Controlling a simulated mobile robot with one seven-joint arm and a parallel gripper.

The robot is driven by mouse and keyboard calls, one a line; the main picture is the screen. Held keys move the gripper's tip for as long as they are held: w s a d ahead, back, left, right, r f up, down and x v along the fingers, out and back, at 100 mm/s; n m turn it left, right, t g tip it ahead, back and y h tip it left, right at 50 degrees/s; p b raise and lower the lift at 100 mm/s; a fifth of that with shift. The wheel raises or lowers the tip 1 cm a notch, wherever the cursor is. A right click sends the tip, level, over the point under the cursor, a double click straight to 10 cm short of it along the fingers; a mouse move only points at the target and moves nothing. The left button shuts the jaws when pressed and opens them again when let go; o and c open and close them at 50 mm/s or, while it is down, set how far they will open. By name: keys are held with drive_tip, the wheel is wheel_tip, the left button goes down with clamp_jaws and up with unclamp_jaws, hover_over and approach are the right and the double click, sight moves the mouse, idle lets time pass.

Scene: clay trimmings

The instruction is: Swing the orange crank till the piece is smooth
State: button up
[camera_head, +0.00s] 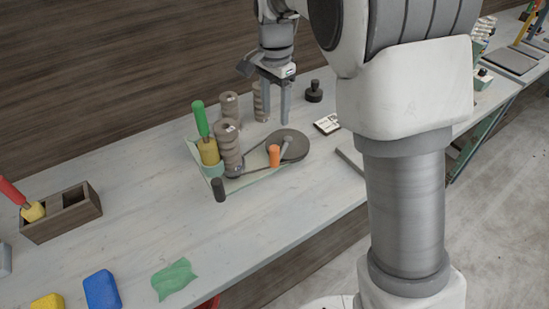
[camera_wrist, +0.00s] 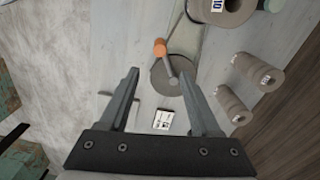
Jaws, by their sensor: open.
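The orange crank handle (camera_head: 274,155) stands on a grey arm over a round dark wheel (camera_head: 293,146) on the bench. The handle also shows in the wrist view (camera_wrist: 160,47), beyond my fingertips, with the wheel (camera_wrist: 165,82) below it. A belt runs from the wheel toward a ribbed brown clay piece (camera_head: 228,148) standing upright on the light green base (camera_head: 255,181). My gripper (camera_head: 278,118) is open and empty, pointing down behind the wheel in the head view. In the wrist view my gripper (camera_wrist: 160,75) has its fingers spread on both sides of the wheel, apart from the handle.
A green-handled tool (camera_head: 201,120) with a yellow part stands left of the clay piece. More ribbed pieces (camera_head: 229,105) stand behind. A black knobbed object (camera_head: 314,92) and small card (camera_head: 327,124) lie right. A wooden box (camera_head: 64,222), blue block (camera_head: 102,290) and green cloth (camera_head: 174,278) are left.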

sight(275, 156)
wheel_tip(275, 156, down, 16)
drive_tip(key=shift+f+b, duration=0.15)
drive_tip(key=shift+b, duration=0.5)
clamp_jaws()
idle(1.1)
